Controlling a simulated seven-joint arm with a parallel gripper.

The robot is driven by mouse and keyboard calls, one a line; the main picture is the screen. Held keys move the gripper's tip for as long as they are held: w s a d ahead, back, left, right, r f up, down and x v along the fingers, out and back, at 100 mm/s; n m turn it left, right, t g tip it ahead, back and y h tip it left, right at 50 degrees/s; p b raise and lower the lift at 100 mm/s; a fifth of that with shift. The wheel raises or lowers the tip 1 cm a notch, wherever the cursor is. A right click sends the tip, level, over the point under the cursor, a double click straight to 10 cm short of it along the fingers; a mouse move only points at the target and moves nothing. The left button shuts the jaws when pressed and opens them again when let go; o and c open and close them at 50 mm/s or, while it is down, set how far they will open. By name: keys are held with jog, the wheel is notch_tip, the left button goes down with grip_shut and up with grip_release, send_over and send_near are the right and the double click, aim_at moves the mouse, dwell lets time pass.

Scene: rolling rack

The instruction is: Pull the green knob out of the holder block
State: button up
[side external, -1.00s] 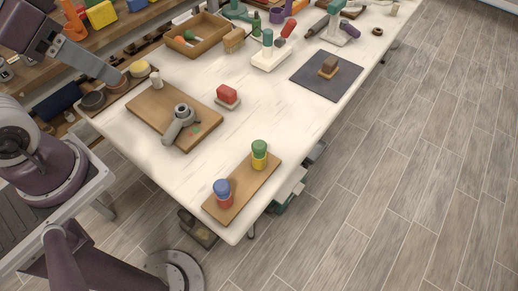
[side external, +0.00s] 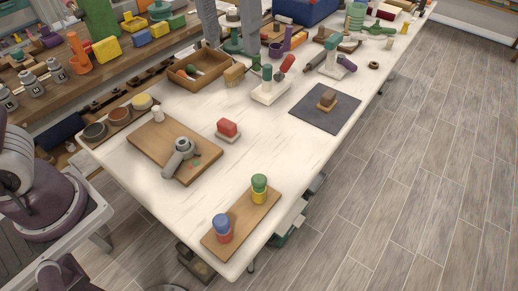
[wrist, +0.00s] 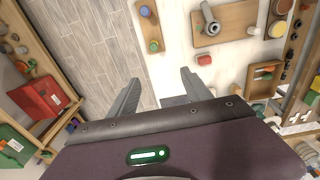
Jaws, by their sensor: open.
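A green knob (side external: 259,183) stands upright on a yellow base on a wooden board (side external: 247,211) at the table's near corner; it also shows in the wrist view (wrist: 153,46). A blue knob (side external: 222,222) on a red base stands on the same board. Farther back, a white block (side external: 270,92) holds upright green parts and a red-ended piece. I cannot tell which is the holder block meant. My gripper (wrist: 160,76) is open and empty, its two fingers apart.
A red block (side external: 228,128), a wooden board with a grey part (side external: 180,152), a dark mat (side external: 325,107) and a wooden tray (side external: 205,72) share the table. Shelves with jars stand at the left. Bare table lies between the red block and the knob board.

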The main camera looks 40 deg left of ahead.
aim_at(259, 190)
jog(key=shift+g, duration=0.4)
jog(key=d+f, duration=0.1)
jog(key=f, duration=1.2)
jog(key=w+d+f, duration=0.1)
jog(key=f, duration=1.2)
jog(key=w+d+f, duration=0.1)
jog(key=f, duration=1.3)
jog(key=shift+d, duration=0.25)
jog(key=shift+r, duration=0.1)
grip_shut()
